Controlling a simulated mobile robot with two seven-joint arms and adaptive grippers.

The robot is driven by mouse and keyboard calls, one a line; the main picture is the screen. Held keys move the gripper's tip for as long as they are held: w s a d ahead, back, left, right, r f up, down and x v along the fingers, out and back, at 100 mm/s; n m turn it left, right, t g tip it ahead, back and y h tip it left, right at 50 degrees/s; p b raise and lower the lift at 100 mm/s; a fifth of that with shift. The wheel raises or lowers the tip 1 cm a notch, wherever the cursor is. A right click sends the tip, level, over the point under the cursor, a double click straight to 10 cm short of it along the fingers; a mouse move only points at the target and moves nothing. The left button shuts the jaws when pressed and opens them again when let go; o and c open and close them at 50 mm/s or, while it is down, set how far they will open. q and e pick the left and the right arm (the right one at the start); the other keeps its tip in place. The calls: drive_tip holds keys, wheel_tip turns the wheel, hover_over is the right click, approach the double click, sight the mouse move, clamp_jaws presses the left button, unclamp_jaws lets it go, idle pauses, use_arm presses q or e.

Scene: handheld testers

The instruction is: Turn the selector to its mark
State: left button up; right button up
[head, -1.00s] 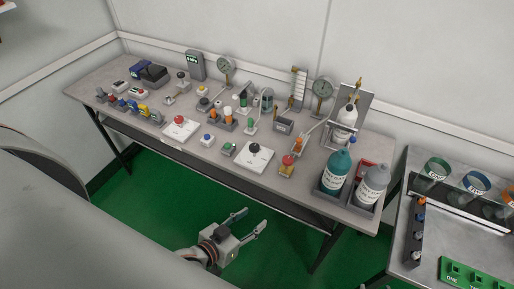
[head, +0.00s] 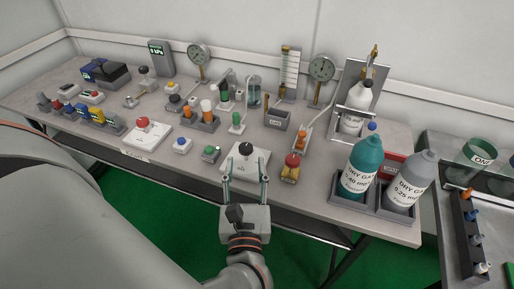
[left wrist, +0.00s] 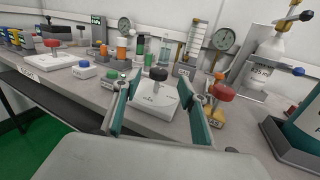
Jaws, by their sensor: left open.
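The selector is a black knob (head: 246,149) on a white plate (head: 262,157) near the front edge of the bench. The plate carries small dark print, too small to read. In the left wrist view the black knob (left wrist: 158,74) stands on its white plate (left wrist: 154,98), straight ahead. My left gripper (head: 246,181) is open and empty, just in front of the knob at the plate's front edge. In the left wrist view its fingers (left wrist: 160,100) spread to either side of the knob and plate, apart from the knob. My right gripper is not in view.
A red knob on a yellow block (head: 291,168) stands close to the right of the plate. A small green button box (head: 211,154) is close to its left. Teal (head: 362,166) and grey (head: 410,180) bottles stand in a dark tray at the right. Gauges line the back.

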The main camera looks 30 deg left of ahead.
sight(246, 153)
use_arm(q)
drive_tip(key=shift+w+f+n, duration=0.1)
drive_tip(key=shift+f+n, duration=0.2)
drive_tip(key=shift+f, duration=0.1)
drive_tip(key=x, duration=0.7)
drive_tip(key=shift+w+a, duration=0.2)
drive_tip(key=c, duration=1.1)
